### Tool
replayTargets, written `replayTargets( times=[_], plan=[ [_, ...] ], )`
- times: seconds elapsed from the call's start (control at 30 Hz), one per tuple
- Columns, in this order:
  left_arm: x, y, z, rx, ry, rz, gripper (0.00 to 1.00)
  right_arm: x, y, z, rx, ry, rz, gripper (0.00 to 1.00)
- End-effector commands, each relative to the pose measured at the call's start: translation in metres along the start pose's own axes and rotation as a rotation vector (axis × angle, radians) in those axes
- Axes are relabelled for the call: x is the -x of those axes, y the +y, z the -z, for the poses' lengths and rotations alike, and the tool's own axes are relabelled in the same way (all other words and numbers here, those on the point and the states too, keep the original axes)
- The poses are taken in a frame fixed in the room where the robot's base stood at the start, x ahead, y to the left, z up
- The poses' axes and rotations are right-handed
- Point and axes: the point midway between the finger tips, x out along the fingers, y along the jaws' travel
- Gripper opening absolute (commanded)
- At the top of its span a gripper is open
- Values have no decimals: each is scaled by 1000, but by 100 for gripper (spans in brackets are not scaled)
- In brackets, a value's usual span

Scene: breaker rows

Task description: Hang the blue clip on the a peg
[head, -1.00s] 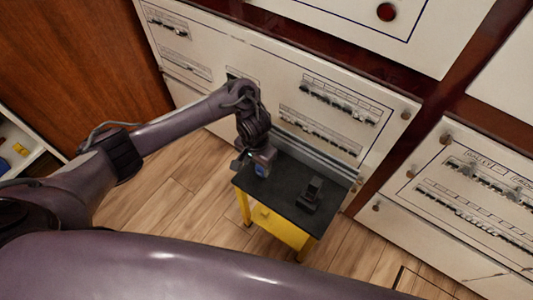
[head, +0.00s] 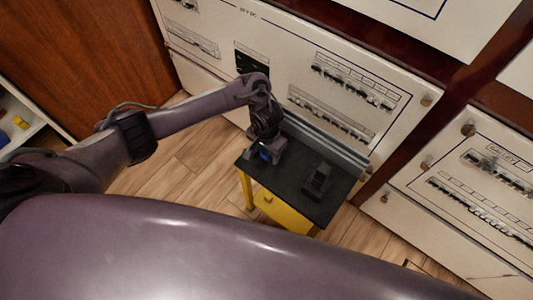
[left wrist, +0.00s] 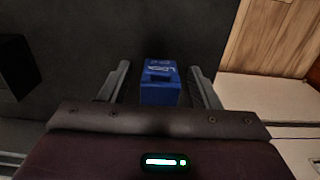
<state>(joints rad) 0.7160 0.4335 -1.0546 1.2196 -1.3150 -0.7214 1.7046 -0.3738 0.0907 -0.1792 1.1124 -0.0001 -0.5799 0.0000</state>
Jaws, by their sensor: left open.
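The blue clip (left wrist: 160,85), a small block with white lettering, lies on the dark top of a small table (head: 300,205). In the left wrist view it sits between the two fingers of my left gripper (left wrist: 159,68), with a gap on each side. The gripper is open. In the head view my left gripper (head: 266,154) points down over the left part of the table, and a bit of blue shows at it. I cannot make out a peg marked a. My right gripper is not in view.
A black object (head: 318,180) stands on the table, right of my left gripper. A cream breaker panel (head: 290,60) with rows of switches rises behind the table. Another panel (head: 480,190) stands at right. Wooden floor (head: 195,160) lies open to the left.

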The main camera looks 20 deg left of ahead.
Motion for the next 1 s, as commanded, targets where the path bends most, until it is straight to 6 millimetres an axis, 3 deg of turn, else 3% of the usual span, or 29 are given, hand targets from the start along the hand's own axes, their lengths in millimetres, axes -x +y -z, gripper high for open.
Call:
replayTargets(
  times=[0.2, 0.57, 0.83, 1.0],
  plan=[
    [0, 0, 0, 0, 1, -1, 54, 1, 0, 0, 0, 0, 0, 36],
    [1, 0, 0, 0, 1, 0, 9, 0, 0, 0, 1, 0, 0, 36],
    [3, 0, 1, 0, 1, 0, 8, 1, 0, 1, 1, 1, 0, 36],
    [17, 0, 1, 0, 3, -1, 8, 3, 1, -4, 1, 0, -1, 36]
  ],
)
